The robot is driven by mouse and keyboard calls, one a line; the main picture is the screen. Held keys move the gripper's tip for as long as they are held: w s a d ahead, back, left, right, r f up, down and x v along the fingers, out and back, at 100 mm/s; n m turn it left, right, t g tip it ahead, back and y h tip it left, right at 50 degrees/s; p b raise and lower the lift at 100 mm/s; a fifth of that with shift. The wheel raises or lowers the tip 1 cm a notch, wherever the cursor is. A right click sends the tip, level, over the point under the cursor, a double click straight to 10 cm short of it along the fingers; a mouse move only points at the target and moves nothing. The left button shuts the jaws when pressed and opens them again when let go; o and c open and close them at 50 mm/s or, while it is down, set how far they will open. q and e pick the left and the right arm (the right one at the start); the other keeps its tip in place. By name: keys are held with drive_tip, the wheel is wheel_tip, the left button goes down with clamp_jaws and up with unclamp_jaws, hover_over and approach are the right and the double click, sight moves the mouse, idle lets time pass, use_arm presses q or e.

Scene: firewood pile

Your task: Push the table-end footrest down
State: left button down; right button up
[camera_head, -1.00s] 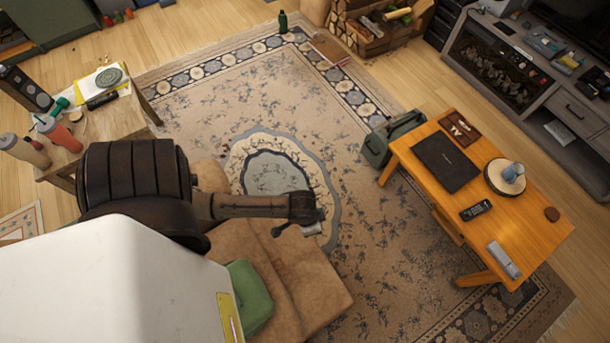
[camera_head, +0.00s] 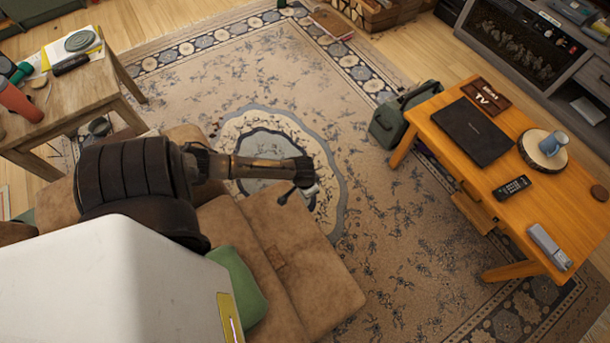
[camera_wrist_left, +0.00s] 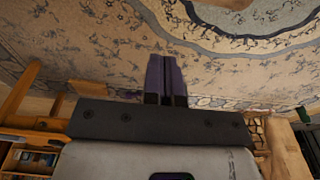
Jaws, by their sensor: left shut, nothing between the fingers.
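A brown padded footrest (camera_head: 305,258) juts out from brown seating in the head view, on the side toward the orange wooden table (camera_head: 436,118). It looks raised and extended over the rug. My left gripper (camera_head: 302,192) is beyond the footrest's far edge in the head view, above the patterned rug; I cannot tell its exact height or whether it touches anything. In the left wrist view, the gripper's purple fingers (camera_wrist_left: 165,78) are shut together and empty, with the rug behind them. My right gripper is out of view.
A green cushion (camera_head: 238,281) lies beside the footrest. A wooden side table (camera_head: 62,105) stands at upper left. Open rug lies between footrest and orange table.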

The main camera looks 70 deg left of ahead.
use_arm(q)
drive_tip(key=b, duration=0.8)
approach(305, 207)
drive_tip(key=f, duration=0.1)
drive_tip(key=w+f, duration=0.1)
drive_tip(key=f, duration=0.3)
drive_tip(key=shift+w+a+f, duration=0.15)
drive_tip(key=shift+w+a, duration=0.05)
drive_tip(key=shift+w, duration=0.1)
drive_tip(key=shift+s+d+f, duration=0.1)
drive_tip(key=shift+s+f, duration=0.35)
drive_tip(key=shift+f, duration=0.1)
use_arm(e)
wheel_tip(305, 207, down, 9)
use_arm(q)
drive_tip(key=shift+s+f, duration=0.1)
drive_tip(key=shift+f, duration=0.05)
